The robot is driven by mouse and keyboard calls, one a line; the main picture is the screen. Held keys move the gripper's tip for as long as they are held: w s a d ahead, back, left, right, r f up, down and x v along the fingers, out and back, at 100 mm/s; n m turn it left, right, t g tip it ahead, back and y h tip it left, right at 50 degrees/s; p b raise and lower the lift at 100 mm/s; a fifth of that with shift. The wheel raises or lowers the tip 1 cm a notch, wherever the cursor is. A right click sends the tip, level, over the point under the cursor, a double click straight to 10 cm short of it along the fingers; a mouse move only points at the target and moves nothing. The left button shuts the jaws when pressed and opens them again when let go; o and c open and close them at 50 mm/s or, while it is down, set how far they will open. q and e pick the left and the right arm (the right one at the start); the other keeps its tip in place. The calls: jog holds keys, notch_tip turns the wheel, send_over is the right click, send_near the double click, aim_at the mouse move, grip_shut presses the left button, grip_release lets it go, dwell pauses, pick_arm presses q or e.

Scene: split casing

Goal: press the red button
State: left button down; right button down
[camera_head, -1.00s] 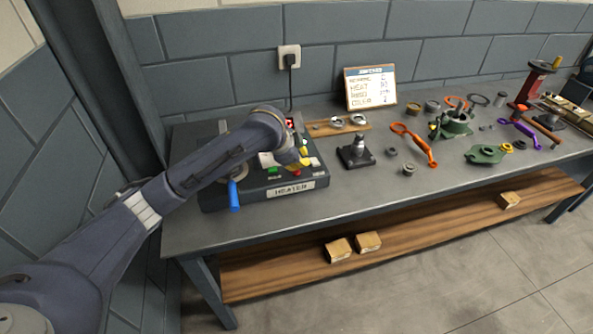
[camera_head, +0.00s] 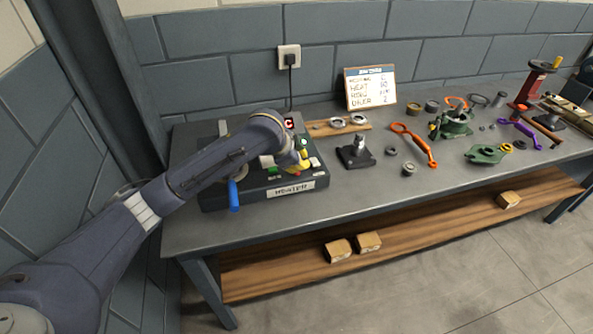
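The red button (camera_head: 296,173) shows only in part on the front of the dark box labelled HEATER (camera_head: 295,188), just below my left gripper. My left gripper (camera_head: 299,165) reaches in from the left over the box, its yellow-tipped end pointing down among the buttons. The fingers are small and overlap the panel, so I cannot tell whether they are open or shut, or whether they touch the button. A green button (camera_head: 272,170) lies to the left and a white one (camera_head: 314,162) to the right. My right gripper is not in view.
A blue handle (camera_head: 234,196) sticks out at the box's front left. A black stand (camera_head: 356,153) is to the right of the box. An orange wrench (camera_head: 415,144), green parts (camera_head: 487,154) and several rings lie further right. A written board (camera_head: 370,88) stands at the back.

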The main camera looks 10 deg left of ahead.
pick_arm(q)
jog(key=shift+f, duration=0.55)
dwell(1.1)
jog(key=shift+r, duration=1)
jog(key=shift+r, duration=2.5)
